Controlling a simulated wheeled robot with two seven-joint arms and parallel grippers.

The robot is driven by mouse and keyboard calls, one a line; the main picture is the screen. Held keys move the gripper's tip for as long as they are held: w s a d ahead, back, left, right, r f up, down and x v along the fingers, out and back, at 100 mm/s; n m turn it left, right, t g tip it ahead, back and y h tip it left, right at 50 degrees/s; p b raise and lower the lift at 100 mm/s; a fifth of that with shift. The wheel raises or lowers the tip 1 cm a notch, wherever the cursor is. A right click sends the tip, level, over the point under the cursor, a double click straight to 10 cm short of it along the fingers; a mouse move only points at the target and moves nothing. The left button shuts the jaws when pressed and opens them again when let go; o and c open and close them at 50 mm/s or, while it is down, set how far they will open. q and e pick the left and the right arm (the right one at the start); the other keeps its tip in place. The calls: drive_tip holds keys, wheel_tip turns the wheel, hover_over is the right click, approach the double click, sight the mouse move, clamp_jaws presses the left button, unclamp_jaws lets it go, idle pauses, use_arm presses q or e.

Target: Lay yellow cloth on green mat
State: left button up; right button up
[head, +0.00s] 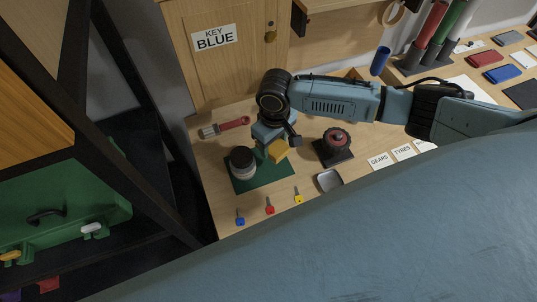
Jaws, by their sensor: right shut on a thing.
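The yellow cloth (278,151) is a small folded piece held in my right gripper (276,146), which is shut on it. The gripper hangs above the right part of the green mat (268,172); whether the cloth touches anything below is hard to tell. The green mat lies flat on the wooden bench. A dark jar with a pale band (242,163) stands on the mat's left part. My left gripper is not in view.
A red-handled brush (224,128) lies behind the mat. Blue (240,217), red (269,206) and yellow (298,196) keys lie in front. A red-and-black wheel part (336,142) on a dark base and a small grey tray (329,180) are to the right.

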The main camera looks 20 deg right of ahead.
sight(274, 144)
drive_tip(key=shift+f, duration=3.1)
drive_tip(key=shift+f, duration=0.1)
drive_tip(key=o, duration=0.9)
wheel_tip(274, 144, up, 12)
drive_tip(key=shift+r, duration=0.2)
